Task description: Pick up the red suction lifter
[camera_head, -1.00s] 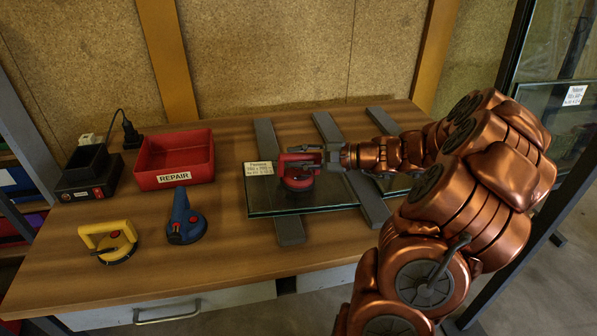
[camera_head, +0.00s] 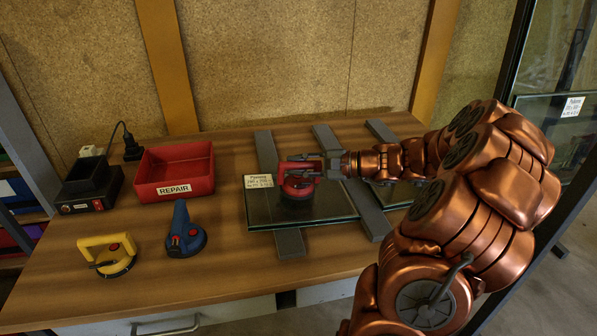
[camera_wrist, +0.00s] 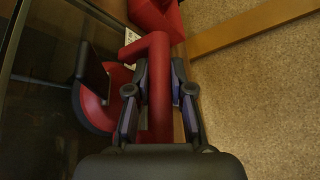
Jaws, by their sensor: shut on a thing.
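The red suction lifter (camera_head: 299,181) is at the left part of a dark glass pane (camera_head: 330,205) on the workbench, beside a white label. My gripper (camera_head: 318,165) reaches it from the right and is shut on its handle. In the wrist view the fingers of my gripper (camera_wrist: 159,95) close on both sides of the red handle (camera_wrist: 159,70). The round red body (camera_wrist: 97,108) shows to the left of the fingers, over the dark glass. I cannot tell whether the suction cup touches the glass.
Grey bars (camera_head: 291,243) lie under the pane. To the left are a blue lifter (camera_head: 185,236), a yellow lifter (camera_head: 107,253), a red REPAIR bin (camera_head: 175,190) and a black box (camera_head: 88,190). A glass rack (camera_head: 550,110) stands at the right.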

